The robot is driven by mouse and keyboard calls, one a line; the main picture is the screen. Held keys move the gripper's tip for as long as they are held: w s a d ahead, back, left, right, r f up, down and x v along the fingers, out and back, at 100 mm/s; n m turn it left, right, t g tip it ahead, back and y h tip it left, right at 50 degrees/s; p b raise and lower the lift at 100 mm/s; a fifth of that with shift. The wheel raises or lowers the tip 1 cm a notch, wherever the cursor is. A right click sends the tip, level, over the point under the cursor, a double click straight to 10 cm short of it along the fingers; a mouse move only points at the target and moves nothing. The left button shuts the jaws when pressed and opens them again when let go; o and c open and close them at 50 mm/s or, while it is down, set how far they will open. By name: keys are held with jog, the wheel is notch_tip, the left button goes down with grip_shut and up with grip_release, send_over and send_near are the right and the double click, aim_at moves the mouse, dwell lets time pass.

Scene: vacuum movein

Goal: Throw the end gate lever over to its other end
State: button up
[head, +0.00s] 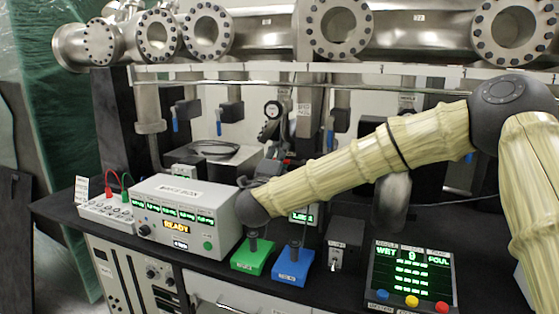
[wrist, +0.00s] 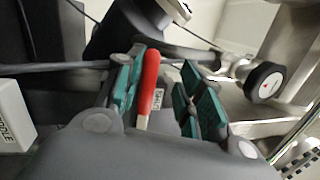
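A red-handled lever (wrist: 149,84), which I take to be the end gate lever, stands between the fingers of my gripper (wrist: 163,88) in the wrist view. The fingers have green pads and are apart. The lever is close to the left pad, with a clear gap to the right pad; I cannot tell if it touches the left one. A small white label with dark letters shows just right of the lever, partly hidden. In the head view my gripper (head: 268,178) is behind the work box, and my arm hides most of the gate there.
The work box (head: 185,215) reading READY, a green block (head: 252,257), a blue block (head: 293,266) and a display panel (head: 412,275) stand on the black bench below my arm. Steel flanged pipes (head: 270,35) run above. A round gauge (wrist: 265,82) is right of my gripper.

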jog(key=shift+f, duration=0.15)
jog(key=shift+s, duration=0.1)
jog(key=shift+s+a+f, duration=0.1)
jog(key=shift+s+f, duration=0.05)
jog(key=shift+s, duration=0.1)
jog(key=v, duration=1.1)
jog(key=shift+s, duration=0.15)
